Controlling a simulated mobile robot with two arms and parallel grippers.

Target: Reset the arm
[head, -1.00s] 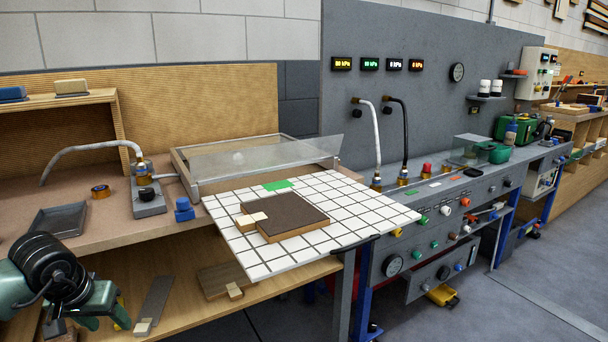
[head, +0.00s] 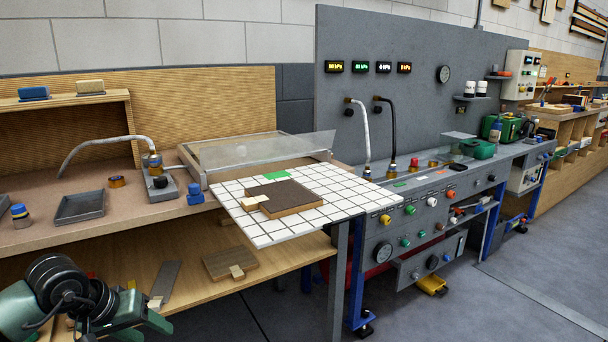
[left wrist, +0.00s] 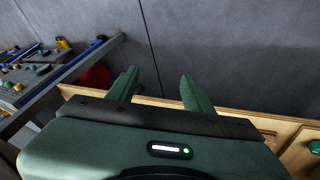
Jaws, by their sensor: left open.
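My left gripper (head: 124,328) is at the bottom left of the head view, in front of the bench's lower shelf. In the left wrist view my left gripper (left wrist: 160,88) shows two green fingers spread apart with nothing between them. A dark-topped wooden panel (head: 283,197) lies on the white gridded board (head: 328,206) with a small light block (head: 250,203) at its left side. The gripper is apart from these. My right gripper is not in view.
The lower shelf (head: 205,292) holds a wooden board (head: 230,263). A grey control console (head: 408,204) stands right. Open floor (head: 500,300) lies front right.

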